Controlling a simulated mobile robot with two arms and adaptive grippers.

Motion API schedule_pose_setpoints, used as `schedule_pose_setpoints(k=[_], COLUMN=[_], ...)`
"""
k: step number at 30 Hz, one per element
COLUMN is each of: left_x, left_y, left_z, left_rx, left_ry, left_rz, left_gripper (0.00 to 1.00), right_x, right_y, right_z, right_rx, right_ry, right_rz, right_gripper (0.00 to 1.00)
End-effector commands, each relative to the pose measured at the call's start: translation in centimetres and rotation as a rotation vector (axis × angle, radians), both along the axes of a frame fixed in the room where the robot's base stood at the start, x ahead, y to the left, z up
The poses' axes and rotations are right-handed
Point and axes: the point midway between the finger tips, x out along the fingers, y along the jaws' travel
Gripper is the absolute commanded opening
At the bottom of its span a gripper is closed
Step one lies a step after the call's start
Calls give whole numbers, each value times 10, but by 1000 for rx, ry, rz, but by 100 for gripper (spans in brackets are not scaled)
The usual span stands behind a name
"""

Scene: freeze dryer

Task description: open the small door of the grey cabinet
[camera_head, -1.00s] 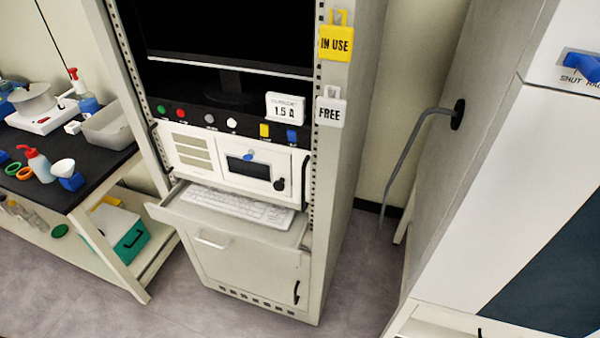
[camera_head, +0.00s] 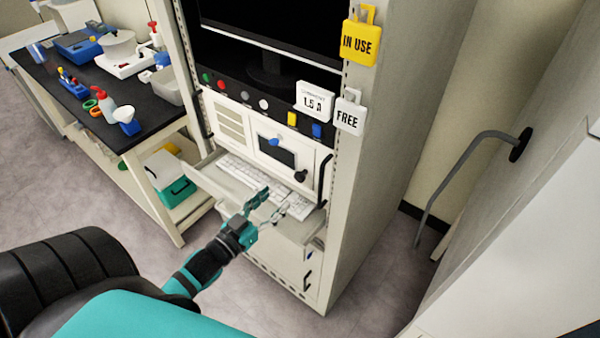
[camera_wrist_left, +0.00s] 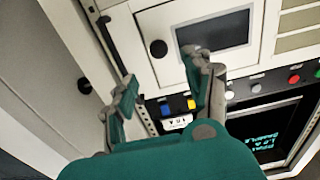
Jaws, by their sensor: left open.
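The grey cabinet (camera_head: 395,125) stands in the middle of the head view. Its small panel door (camera_head: 268,150) has a dark window, a black knob (camera_head: 300,177) and a blue knob. An upright black handle (camera_head: 324,180) is at its right. My left gripper (camera_head: 275,203) is open and empty, in front of the panel and over the keyboard tray as seen. It hides part of the tray and the lower front. In the left wrist view, the cabinet appears upside down, with the window (camera_wrist_left: 213,32) beyond my open fingers (camera_wrist_left: 160,75). My right gripper is out of view.
A keyboard (camera_head: 237,172) lies on the pulled-out tray (camera_head: 213,178). A yellow IN USE tag (camera_head: 361,42) and a white FREE tag (camera_head: 349,117) hang on the cabinet's edge. A black-topped bench (camera_head: 150,128) is left. A grey pipe (camera_head: 450,175) bends down at right.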

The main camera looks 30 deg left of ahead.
Motion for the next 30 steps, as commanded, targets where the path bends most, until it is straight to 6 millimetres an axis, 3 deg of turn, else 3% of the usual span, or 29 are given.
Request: schedule_pose_setpoints(k=[9, 15, 28, 30], left_x=[70, 98, 108, 108], left_y=[-5, -8, -9, -9], left_z=[2, 0, -1, -1], left_rx=[0, -1, -1, -1], left_ry=[0, 2, 3, 3], left_rz=[1, 1, 0, 0], left_gripper=[52, 52, 52, 44], right_x=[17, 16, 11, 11], right_y=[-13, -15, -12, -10], right_z=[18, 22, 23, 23], right_rx=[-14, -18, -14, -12], right_ry=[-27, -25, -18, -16], right_rz=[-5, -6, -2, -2], right_gripper=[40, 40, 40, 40])
